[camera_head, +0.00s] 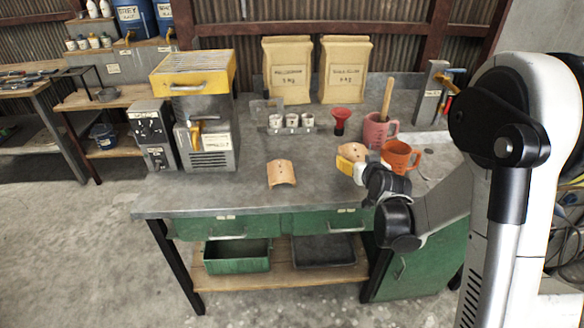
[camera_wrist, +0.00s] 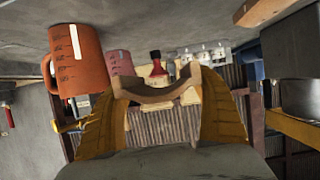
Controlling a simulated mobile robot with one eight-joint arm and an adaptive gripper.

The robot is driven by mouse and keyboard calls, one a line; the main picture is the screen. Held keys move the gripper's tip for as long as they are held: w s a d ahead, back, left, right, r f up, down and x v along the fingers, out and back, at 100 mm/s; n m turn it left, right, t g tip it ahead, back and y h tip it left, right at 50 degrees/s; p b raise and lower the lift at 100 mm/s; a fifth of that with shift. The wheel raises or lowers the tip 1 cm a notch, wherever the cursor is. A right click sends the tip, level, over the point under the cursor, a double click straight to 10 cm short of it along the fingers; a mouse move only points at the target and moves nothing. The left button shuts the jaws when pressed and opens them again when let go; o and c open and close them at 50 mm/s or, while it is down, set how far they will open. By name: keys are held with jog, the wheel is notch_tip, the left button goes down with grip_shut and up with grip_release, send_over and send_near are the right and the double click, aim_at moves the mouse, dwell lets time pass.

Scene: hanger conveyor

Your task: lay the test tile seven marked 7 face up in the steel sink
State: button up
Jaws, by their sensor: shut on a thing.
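My gripper (camera_head: 348,166) has yellow fingers and is shut on a curved tan clay tile (camera_head: 352,152), held over the right part of the bench, close to the orange jug. In the wrist view the held tile (camera_wrist: 157,94) arches between the two yellow fingers (camera_wrist: 160,115). A second curved tile (camera_head: 281,173) rests hump up on the bench, left of the gripper. I cannot read a number on either tile. A pale steel area (camera_head: 432,142) at the bench's right end may be the sink; my arm hides part of it.
An orange jug (camera_head: 401,157) and a pink jug (camera_head: 379,130) stand beside the gripper. The bench front (camera_head: 225,198) is clear.

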jog(key=w+a+f+b, duration=0.1)
jog(key=a+f, duration=0.1)
jog(key=a, duration=0.1)
jog(key=w+a+f+b, duration=0.2)
jog(key=a, duration=0.2)
jog(key=w+a+f+b, duration=0.1)
jog(key=w+a+f, duration=0.1)
jog(key=a+f, duration=0.1)
jog(key=shift+w+a, duration=0.25)
jog(key=shift+w+a+f+b, duration=0.1)
jog(key=shift+b, duration=0.25)
notch_tip(320, 180, down, 4)
jog(key=shift+b, duration=1.1)
jog(key=o, duration=1)
jog(key=shift+o, duration=0.6)
